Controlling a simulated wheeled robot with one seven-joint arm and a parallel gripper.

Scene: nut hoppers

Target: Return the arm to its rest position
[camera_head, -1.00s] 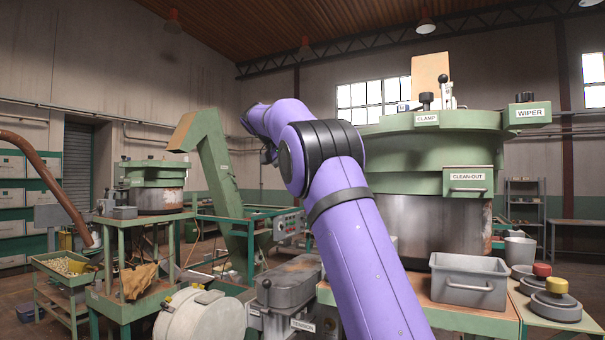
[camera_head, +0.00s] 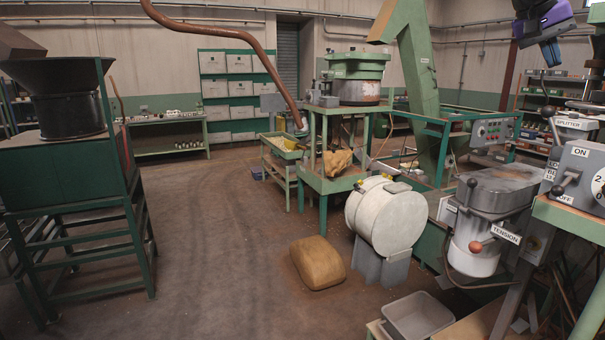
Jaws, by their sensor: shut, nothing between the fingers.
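The end of my purple arm (camera_head: 541,18) shows at the top right of the head view, raised in the air and cut off by the top edge. My gripper (camera_head: 551,60) is the dark part below it, pointing down. It is shut and empty and touches nothing that I can see. The rest of my arm is out of view.
A machine with ON and OFF labels (camera_head: 580,168) and a grey TENSION unit (camera_head: 497,195) stand at the right. A white drum (camera_head: 385,215), a brown sack (camera_head: 317,262) and a grey bin (camera_head: 418,316) are in front. A green hopper stand (camera_head: 75,170) is left. The middle floor (camera_head: 210,240) is clear.

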